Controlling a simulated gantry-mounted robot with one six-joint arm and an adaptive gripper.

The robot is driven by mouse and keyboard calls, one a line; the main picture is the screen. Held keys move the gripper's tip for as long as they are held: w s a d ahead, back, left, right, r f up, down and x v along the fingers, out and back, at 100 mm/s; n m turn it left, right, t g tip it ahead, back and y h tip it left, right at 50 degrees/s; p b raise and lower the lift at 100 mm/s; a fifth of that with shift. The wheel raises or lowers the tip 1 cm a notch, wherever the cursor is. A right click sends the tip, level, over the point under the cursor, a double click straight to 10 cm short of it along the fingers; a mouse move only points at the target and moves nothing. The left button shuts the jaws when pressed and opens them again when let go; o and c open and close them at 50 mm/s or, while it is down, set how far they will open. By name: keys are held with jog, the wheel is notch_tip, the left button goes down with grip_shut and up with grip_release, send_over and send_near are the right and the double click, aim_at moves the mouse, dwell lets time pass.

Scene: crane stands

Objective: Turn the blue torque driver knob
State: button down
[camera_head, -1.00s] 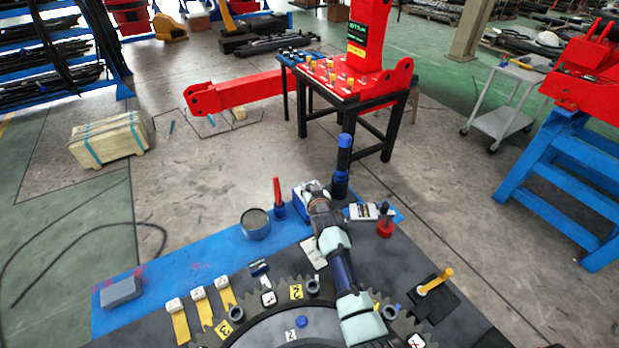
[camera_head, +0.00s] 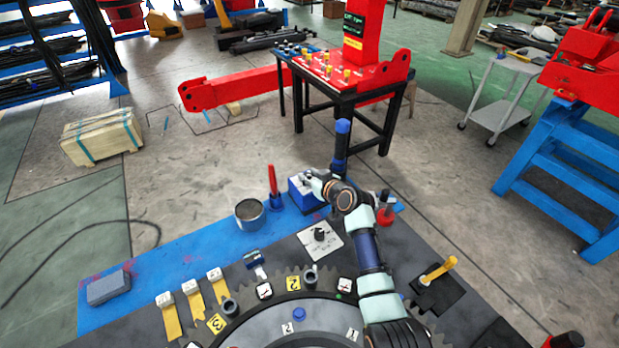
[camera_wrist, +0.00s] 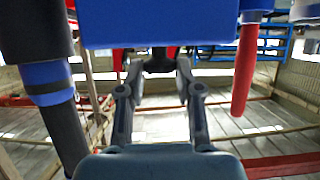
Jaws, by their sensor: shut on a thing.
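The blue torque driver box (camera_head: 300,194) stands at the back edge of the workbench. In the wrist view its blue face (camera_wrist: 160,22) fills the top, with a small dark knob (camera_wrist: 159,60) at its lower edge. My gripper (camera_head: 311,181) is at the box in the head view and hides the knob there. In the wrist view my gripper (camera_wrist: 159,70) has one finger on each side of the dark knob and is shut on it.
A tall black-and-blue tool (camera_head: 341,150) stands close right of the box, and a red-handled tool (camera_head: 272,183) close left. A round tin (camera_head: 250,216) is further left. A plate with a black knob (camera_head: 320,240) and a toothed ring (camera_head: 265,312) lie in front.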

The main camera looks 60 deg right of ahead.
jog(key=shift+f, duration=0.15)
jog(key=c, duration=0.8)
grip_release()
jog(key=shift+c, duration=0.2)
notch_tip(320, 180, up, 10)
